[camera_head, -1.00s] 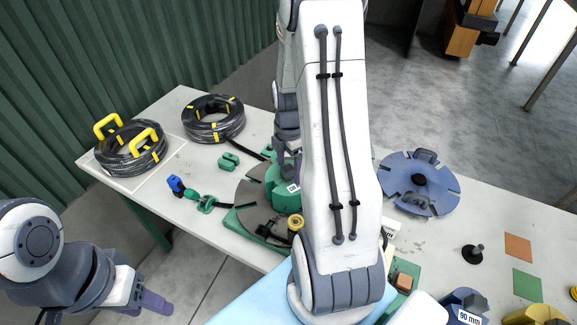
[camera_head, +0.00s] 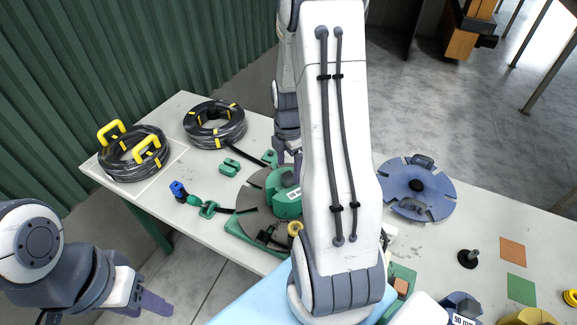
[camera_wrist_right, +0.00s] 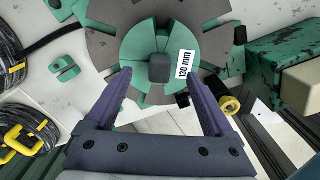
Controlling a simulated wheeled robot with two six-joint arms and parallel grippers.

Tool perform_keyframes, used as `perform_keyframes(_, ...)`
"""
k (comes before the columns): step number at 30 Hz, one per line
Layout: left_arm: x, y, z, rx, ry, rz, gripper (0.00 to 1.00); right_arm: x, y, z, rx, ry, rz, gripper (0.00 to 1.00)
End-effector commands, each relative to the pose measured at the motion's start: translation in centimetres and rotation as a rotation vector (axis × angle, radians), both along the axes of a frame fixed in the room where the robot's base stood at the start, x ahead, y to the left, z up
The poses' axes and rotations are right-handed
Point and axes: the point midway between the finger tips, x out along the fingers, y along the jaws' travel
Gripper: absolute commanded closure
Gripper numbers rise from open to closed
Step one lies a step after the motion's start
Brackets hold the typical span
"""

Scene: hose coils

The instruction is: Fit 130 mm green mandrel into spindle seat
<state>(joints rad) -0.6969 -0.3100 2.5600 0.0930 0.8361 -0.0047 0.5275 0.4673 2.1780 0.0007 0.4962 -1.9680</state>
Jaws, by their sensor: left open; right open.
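The green mandrel (camera_head: 284,205) sits at the centre of the dark round plate (camera_head: 252,200) on the green base. In the right wrist view the mandrel (camera_wrist_right: 142,45) shows its dark square knob and a "130 mm" label. The spindle seat under it is hidden. My right gripper (camera_wrist_right: 160,78) is open, its fingers apart on either side of the knob in the picture and clear of it. In the head view my right arm partly covers the mandrel and that gripper (camera_head: 288,155). My left gripper (camera_head: 155,300) is open and empty, off the table's front edge.
Two black hose coils (camera_head: 214,125) lie at the back left, one with yellow handles (camera_head: 110,132). A blue slotted disc (camera_head: 418,188) lies right of my right arm. A black knobbed piece (camera_head: 468,257) and a 90 mm mandrel (camera_head: 462,304) are at the right. Green clips (camera_head: 229,167) lie left of the plate.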

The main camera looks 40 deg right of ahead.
Motion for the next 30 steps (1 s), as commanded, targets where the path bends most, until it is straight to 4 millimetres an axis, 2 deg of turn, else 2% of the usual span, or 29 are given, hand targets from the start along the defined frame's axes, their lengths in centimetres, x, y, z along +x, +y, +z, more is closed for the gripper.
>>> perform_keyframes(7,0.0,0.0,0.8,0.0,0.0,0.0,0.5,0.0,0.0,0.8,0.0,0.0,0.0,0.12)
perform_keyframes(20,0.0,0.0,0.6,0.0,0.0,0.004,0.5,0.0,0.0,1.1,-0.001,-0.002,0.0,0.12)
perform_keyframes(23,0.0,0.0,0.3,0.0,0.0,0.004,0.5,0.1,-0.1,2.2,-0.003,-0.005,0.0,0.12)
perform_keyframes(30,0.0,0.0,-0.7,0.0,0.0,0.005,0.5,0.1,-0.1,6.9,-0.004,-0.008,0.0,0.12)
